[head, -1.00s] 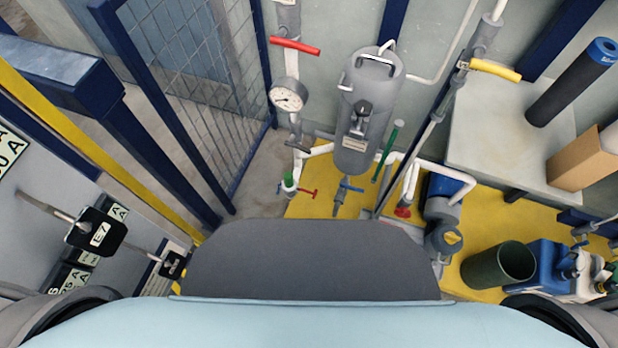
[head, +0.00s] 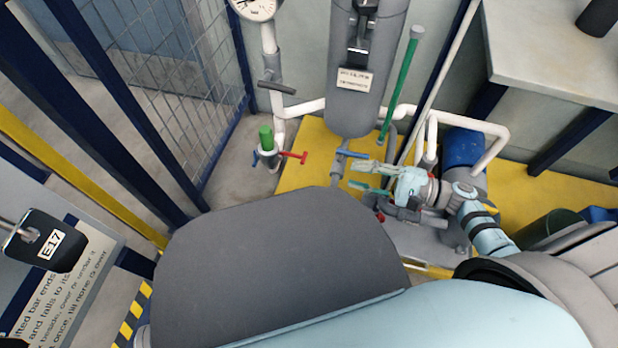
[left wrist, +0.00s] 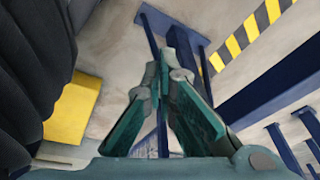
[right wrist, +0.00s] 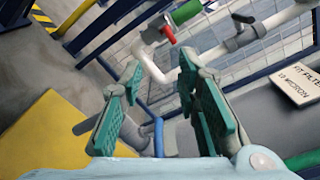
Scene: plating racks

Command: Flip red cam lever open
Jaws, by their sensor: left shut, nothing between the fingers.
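The red cam lever (head: 292,157) sticks out to the right of a grey coupling with a green cap (head: 266,138), on a white pipe at the vessel's left; a blue lever is on its other side. In the right wrist view the red lever (right wrist: 158,29) shows at the top, beyond the fingers, beside the green cap (right wrist: 187,12). My right gripper (head: 358,176) is open and empty, to the right of the lever and apart from it. The left wrist view shows my left gripper (left wrist: 164,68) shut and empty, over the floor and dark blue posts.
A grey filter vessel (head: 362,100) with a blue-handled valve (head: 350,153) stands close to my right gripper. A green rod (head: 400,85), white pipes (head: 465,123) and a blue pump (head: 463,160) crowd the right. A mesh fence (head: 190,80) is at left.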

